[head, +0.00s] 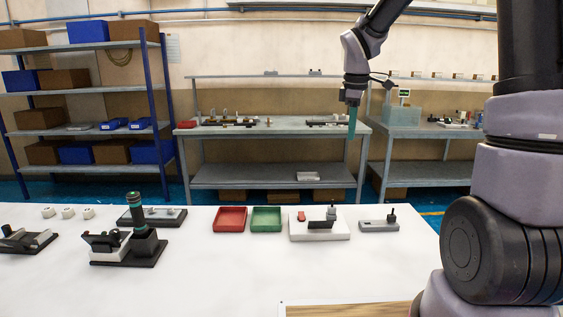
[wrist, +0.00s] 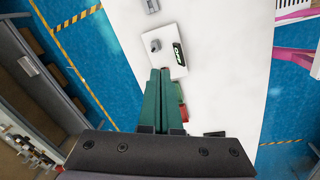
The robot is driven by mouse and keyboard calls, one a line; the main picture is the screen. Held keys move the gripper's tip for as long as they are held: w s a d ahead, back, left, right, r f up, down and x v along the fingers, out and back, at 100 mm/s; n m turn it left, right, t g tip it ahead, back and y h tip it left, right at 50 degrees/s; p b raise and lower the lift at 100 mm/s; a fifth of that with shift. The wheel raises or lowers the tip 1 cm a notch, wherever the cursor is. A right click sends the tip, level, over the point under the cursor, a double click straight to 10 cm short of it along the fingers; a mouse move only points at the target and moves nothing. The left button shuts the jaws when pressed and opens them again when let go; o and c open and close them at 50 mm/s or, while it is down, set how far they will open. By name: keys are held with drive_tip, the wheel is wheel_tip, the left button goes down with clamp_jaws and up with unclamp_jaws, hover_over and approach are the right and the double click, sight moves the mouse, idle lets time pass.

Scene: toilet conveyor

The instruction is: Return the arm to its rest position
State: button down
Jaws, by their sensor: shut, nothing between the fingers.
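My gripper (head: 352,121) hangs from my arm, fingers pointing down, in the upper right of the head view. It is raised above the far side of the white table (head: 190,283). Its teal fingers are together and hold nothing. In the wrist view my gripper (wrist: 160,72) shows the two teal fingers side by side, over the white table (wrist: 235,40). My arm bends in from the right of the head view.
A red tray (head: 230,219), a green tray (head: 266,219) and a white fixture (head: 320,224) stand on the table. A grey fixture (head: 378,225) is to their right. Black devices (head: 130,245) stand at left. Workbenches and a shelf rack (head: 85,95) are behind.

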drive_tip(key=s+d+r+m+t, duration=0.1)
drive_tip(key=s+r+m+t, duration=0.1)
drive_tip(key=s+m, duration=0.3)
drive_tip(key=s+d+r+m+t+y, duration=0.1)
drive_tip(key=s+r+m, duration=0.4)
drive_tip(key=s, duration=0.5)
drive_tip(key=s+d+r+m+t+y, duration=0.1)
drive_tip(key=s+r+m+t, duration=0.1)
drive_tip(key=s+m, duration=0.5)
drive_tip(key=shift+s+d+r+t, duration=0.3)
drive_tip(key=shift+s+r, duration=0.15)
drive_tip(key=shift+r, duration=0.35)
